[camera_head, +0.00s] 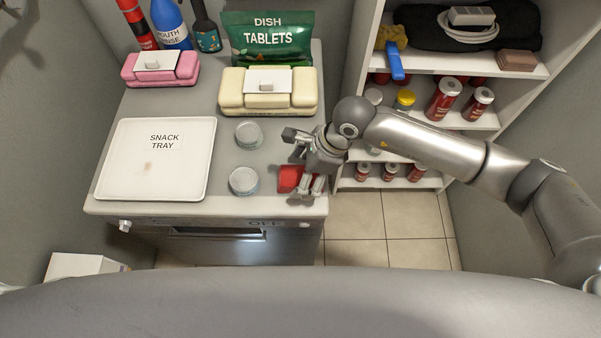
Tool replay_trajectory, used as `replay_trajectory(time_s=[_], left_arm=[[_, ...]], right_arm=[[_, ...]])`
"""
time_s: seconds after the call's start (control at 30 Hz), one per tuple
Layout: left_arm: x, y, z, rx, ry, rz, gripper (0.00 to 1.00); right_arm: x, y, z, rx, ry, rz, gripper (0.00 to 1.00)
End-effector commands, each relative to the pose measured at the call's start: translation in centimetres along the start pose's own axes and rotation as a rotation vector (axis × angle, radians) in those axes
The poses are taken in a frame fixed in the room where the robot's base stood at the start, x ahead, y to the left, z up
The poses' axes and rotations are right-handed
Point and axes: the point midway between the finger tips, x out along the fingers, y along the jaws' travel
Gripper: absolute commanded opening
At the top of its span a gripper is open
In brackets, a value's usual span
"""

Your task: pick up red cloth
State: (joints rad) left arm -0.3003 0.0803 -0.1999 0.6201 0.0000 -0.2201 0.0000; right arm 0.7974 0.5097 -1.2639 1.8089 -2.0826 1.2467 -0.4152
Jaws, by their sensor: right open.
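The red cloth (289,178) is a small red patch on the grey counter top, near its front right corner. My right gripper (308,186) comes in from the right and is over the cloth's right side. Its fingers are open and cover part of the cloth. I cannot tell whether they touch it. My left gripper does not show.
Two round grey tins (243,181) stand left of the cloth. A white snack tray (112,180) lies at the left. Wipes packs (232,90) and a green dish tablets bag (268,47) stand behind. Shelves (480,119) with cans are at the right.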

Motion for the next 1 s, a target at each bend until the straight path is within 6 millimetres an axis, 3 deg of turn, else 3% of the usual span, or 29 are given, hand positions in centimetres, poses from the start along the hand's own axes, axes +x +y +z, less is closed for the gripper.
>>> replay_trajectory(time_s=[1.0], left_arm=[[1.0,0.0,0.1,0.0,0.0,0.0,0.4]], right_arm=[[0.6,0.0,-0.2,0.001,0.0,-0.001,0.83]])
